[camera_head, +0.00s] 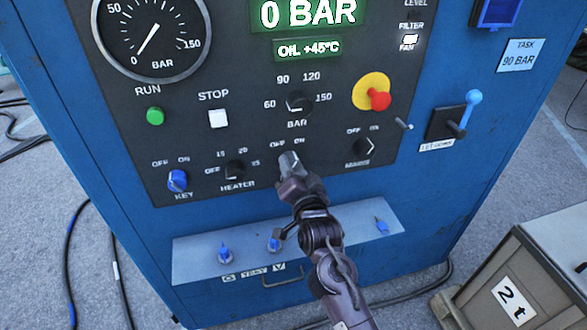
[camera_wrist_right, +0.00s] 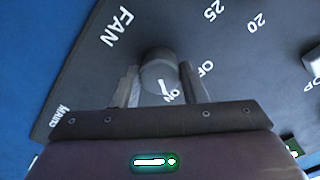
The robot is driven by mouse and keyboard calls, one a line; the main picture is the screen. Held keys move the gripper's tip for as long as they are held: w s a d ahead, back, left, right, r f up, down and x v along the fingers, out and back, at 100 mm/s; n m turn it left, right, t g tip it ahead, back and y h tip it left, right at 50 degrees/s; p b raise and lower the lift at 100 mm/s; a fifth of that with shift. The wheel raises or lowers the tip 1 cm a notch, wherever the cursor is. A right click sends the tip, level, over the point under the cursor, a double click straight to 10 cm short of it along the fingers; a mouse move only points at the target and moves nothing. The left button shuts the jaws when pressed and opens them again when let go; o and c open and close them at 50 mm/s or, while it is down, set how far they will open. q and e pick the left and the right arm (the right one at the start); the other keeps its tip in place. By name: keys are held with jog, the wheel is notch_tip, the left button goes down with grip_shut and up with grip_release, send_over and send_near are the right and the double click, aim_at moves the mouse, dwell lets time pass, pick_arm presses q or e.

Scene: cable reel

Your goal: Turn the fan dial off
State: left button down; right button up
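The fan dial (camera_wrist_right: 160,72) is a dark round knob on the black panel, with the FAN label to its upper left in the right wrist view. Its white pointer line points at ON; the OFF label is partly hidden by a finger. My right gripper (camera_wrist_right: 160,84) has one finger on each side of the dial, with no clear gap, so it looks shut on it. In the head view my right gripper (camera_head: 289,163) covers most of the dial, below its OFF and ON labels. The FAN lamp (camera_head: 409,40) is lit white. My left gripper is not in view.
The heater knob (camera_head: 235,171) and key switch (camera_head: 177,181) are left of my gripper, the mains knob (camera_head: 362,147) right, the BAR knob (camera_head: 299,102) above. A red emergency button (camera_head: 379,100) sticks out. A ledge (camera_head: 200,262) with blue-handled valves juts out below.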

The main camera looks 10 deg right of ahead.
jog(key=c, duration=0.5)
jog(key=n+p, duration=0.4)
jog(key=n, duration=0.2)
jog(key=shift+r, duration=0.15)
jog(key=shift+n+p, duration=1.7)
jog(key=shift+n, duration=1.3)
jog(key=shift+f, duration=0.2)
